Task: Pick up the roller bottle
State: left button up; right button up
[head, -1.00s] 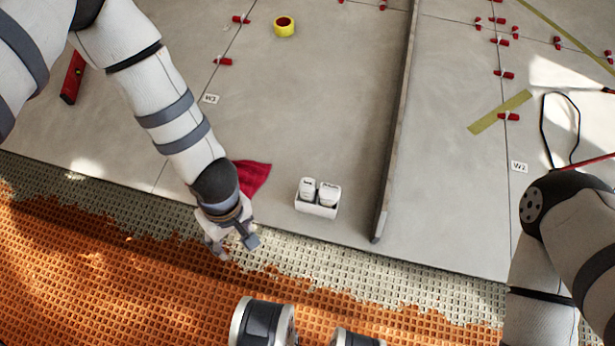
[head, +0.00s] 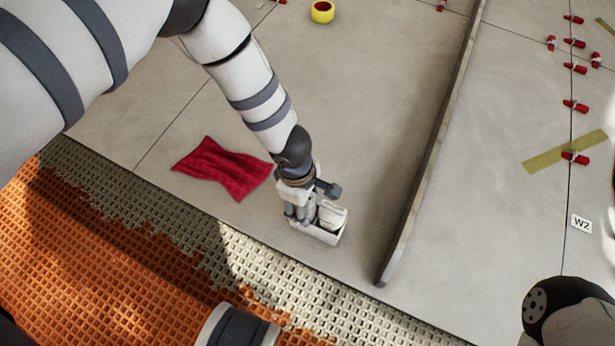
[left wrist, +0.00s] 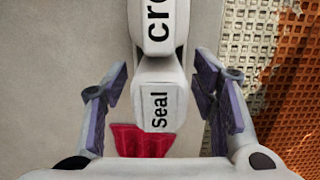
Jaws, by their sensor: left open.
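The right bottle (head: 331,214) shows in the head view; the left one is mostly hidden by my left gripper (head: 303,211). In the left wrist view, a white bottle labelled "Seal" (left wrist: 160,97) lies between the spread fingers of my left gripper (left wrist: 160,104), with gaps on both sides. A second bottle (left wrist: 153,28), with a partly cut-off label reading "cro", is beyond it. I cannot tell from the labels which is the roller bottle. My right gripper is out of view.
A red cloth (head: 222,168) lies left of the caddy. A long straightedge bar (head: 428,165) lies to its right. Yellow tape (head: 322,12) is at the back. Several red clips (head: 575,105) mark the right seam. The tile edge and orange matting (head: 110,250) are in front.

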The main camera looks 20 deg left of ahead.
pick_arm(q)
jog(key=shift+f, duration=0.1)
jog(key=shift+c, duration=0.5)
jog(key=c, duration=1.1)
